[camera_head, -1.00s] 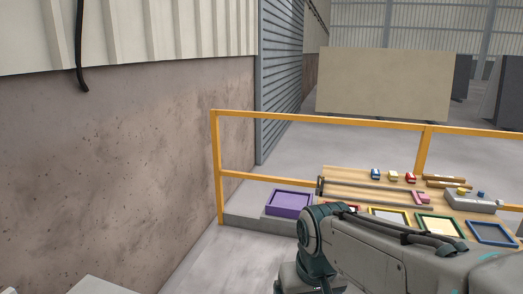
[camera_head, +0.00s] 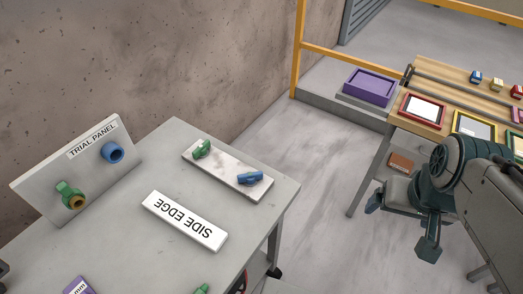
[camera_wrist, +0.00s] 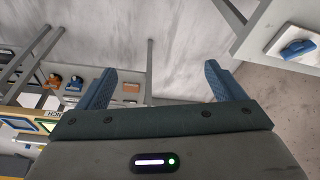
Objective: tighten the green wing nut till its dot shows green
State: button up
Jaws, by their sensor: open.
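A small green wing nut (camera_head: 201,149) sits at the left end of a white marble-like plate (camera_head: 222,172) on the grey table. A blue wing nut (camera_head: 250,178) sits at the plate's right end. No status dot can be made out on either. The wrist view shows a blue wing nut (camera_wrist: 298,47) on a white plate (camera_wrist: 290,36) at the upper right; the green one is not seen there. My gripper (camera_head: 400,226) is open and empty over the floor, right of the table and well apart from the plate. Its spread fingers (camera_wrist: 158,75) show in the wrist view.
A tilted "TRIAL PANEL" (camera_head: 40,180) carries green (camera_head: 68,192) and blue (camera_head: 113,152) fittings. A "SIDE EDGE" block (camera_head: 185,221) lies before the plate. A wooden bench (camera_head: 440,68) with frames stands right; a purple tray (camera_head: 370,87) is behind. Floor lies between table and bench.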

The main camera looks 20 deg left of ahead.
aim_at(202, 151)
jog(key=u, duration=2.2)
jog(key=k, duration=0.4)
jog(key=z, duration=0.5)
jog(key=i, duration=0.5)
